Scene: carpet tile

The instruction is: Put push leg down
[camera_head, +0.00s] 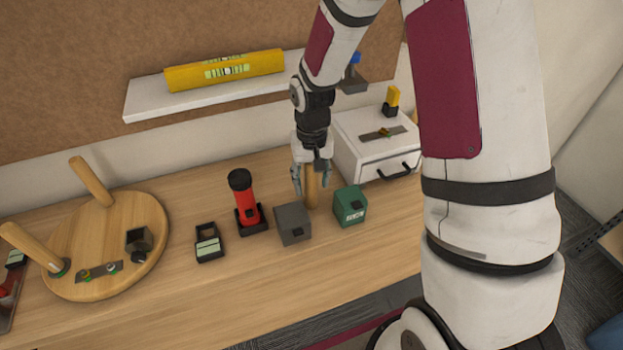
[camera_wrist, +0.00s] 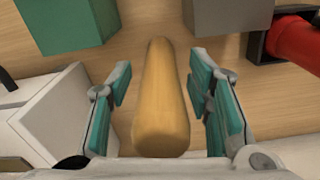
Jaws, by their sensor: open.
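A wooden leg (camera_head: 312,188) stands upright on the wooden workbench, between the grey box and the green box. My gripper (camera_head: 311,178) is above the bench with its fingers around the leg's upper part. In the wrist view the leg (camera_wrist: 161,105) lies between the two teal finger pads of my gripper (camera_wrist: 165,100), with gaps on both sides. The fingers are open and do not visibly touch it. A round wooden stool seat (camera_head: 75,225) lies at the left of the bench with two legs standing up from it.
A grey box (camera_head: 293,224) and a green box (camera_head: 350,206) stand close by the leg. A red flashlight (camera_head: 245,200) stands left of them. A white drawer unit (camera_head: 368,150) is behind right. A shelf (camera_head: 135,103) holds a yellow level (camera_head: 225,70).

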